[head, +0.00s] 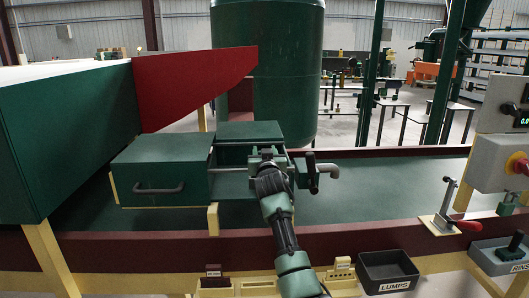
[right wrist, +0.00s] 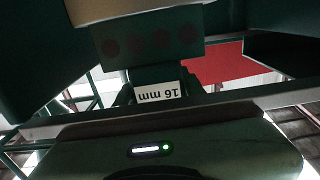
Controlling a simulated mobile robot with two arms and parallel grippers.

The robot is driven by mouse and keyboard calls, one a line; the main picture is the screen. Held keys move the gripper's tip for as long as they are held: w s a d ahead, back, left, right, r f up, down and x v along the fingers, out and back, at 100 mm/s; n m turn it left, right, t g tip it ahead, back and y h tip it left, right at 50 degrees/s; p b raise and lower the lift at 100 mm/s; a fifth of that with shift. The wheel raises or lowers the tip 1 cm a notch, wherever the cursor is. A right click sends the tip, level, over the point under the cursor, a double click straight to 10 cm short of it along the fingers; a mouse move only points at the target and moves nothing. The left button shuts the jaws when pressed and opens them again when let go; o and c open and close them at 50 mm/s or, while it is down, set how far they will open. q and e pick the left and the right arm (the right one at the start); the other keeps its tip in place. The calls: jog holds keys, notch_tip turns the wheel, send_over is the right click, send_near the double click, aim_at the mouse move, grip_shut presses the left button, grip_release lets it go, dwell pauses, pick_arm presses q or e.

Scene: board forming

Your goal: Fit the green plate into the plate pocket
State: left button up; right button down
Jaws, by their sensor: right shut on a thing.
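My right gripper (head: 268,160) reaches in from the bottom middle of the head view, over the green belt, beside a dark green box with a handle (head: 150,188). I cannot make out the plate pocket clearly. My left gripper is not in view.
A second green box (head: 250,130) stands behind the gripper. A big green hood (head: 60,140) with a red panel (head: 190,88) is at left. A red-handled clamp (head: 445,210), a bin labelled "LUMPS" (head: 388,282) and a control box are at right.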

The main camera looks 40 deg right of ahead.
jog(key=shift+f, duration=0.15)
jog(key=c, duration=0.7)
grip_release()
jog(key=shift+s, duration=0.1)
jog(key=b+v, duration=0.1)
jog(key=v, duration=0.6)
jog(key=shift+s+a+b, duration=0.25)
jog(key=shift+b, duration=0.1)
